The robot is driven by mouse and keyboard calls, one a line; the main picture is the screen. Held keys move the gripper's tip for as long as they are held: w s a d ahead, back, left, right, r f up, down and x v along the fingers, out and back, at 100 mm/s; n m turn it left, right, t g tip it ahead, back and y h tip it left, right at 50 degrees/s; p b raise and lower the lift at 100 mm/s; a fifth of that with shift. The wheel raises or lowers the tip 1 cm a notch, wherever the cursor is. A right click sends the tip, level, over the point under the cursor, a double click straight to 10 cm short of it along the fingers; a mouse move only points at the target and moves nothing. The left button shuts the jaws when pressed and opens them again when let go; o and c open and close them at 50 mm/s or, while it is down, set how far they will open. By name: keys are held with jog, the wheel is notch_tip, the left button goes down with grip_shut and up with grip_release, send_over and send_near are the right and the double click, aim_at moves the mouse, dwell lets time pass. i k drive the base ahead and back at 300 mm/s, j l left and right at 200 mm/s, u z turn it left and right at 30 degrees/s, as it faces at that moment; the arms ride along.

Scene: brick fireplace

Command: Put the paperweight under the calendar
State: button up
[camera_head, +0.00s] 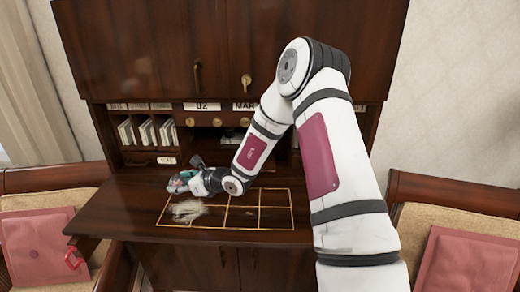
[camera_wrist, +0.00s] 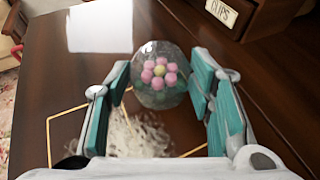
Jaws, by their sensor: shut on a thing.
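The paperweight (camera_wrist: 160,74) is a clear glass dome with pink balls and a yellow centre inside. My gripper (camera_wrist: 163,82) is shut on it, with teal finger pads on its left and right sides. In the head view my gripper (camera_head: 186,183) is over the left part of the desk, and the paperweight is small and mostly hidden there. My arm hides what lies to the right of "MAR".
The brown desk (camera_head: 130,200) has a gold-line grid (camera_head: 262,229) with a pale feathery patch (camera_head: 188,211) on its left part. Pigeonholes with papers (camera_head: 145,132) and a drawer labelled "CLIPS" (camera_wrist: 222,12) stand behind. Chairs (camera_head: 40,240) flank the desk. The grid's right half is clear.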

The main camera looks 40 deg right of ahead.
aim_at(208, 166)
jog(key=i+j+z, duration=0.15)
jog(key=j+z, duration=0.2)
jog(key=i+j+z, duration=0.1)
jog(key=j+z, duration=0.6)
jog(key=k+j+z, duration=0.15)
jog(key=j+z, duration=0.2)
jog(key=j, duration=0.2)
jog(key=k+j+z, duration=0.1)
jog(key=j+z, duration=0.25)
jog(key=j, duration=0.1)
